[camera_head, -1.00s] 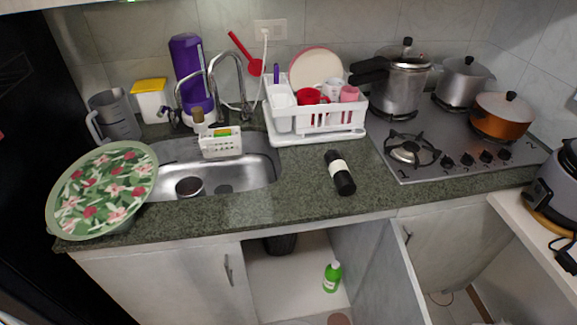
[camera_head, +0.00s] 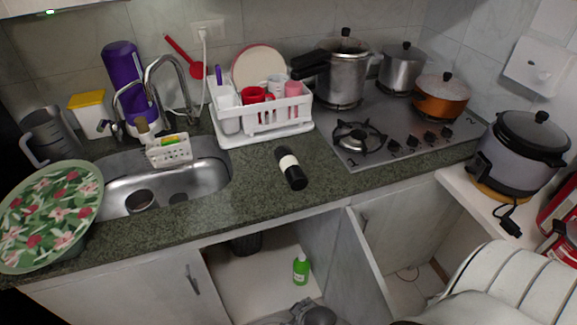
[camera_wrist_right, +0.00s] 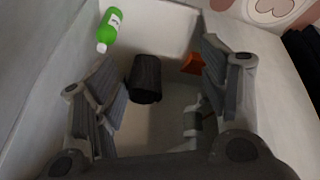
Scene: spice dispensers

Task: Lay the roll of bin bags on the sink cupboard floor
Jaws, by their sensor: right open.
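A black roll with a white band (camera_head: 291,168), which looks like the roll of bin bags, lies on the counter between sink and hob. The sink cupboard (camera_head: 262,285) is open below, its pale floor partly visible. My right gripper (camera_head: 312,313) is low at the cupboard opening, at the bottom edge of the head view, away from the roll. In the right wrist view its fingers (camera_wrist_right: 160,55) are spread, with nothing between them. Beyond them are a green bottle (camera_wrist_right: 110,27) and a dark cylinder (camera_wrist_right: 146,78) inside the cupboard. My left gripper is not in view.
The green bottle also shows in the head view (camera_head: 300,269), near the cupboard's right side. The open cupboard door (camera_head: 370,265) juts out at right. A white dish rack (camera_head: 262,118) stands behind the roll.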

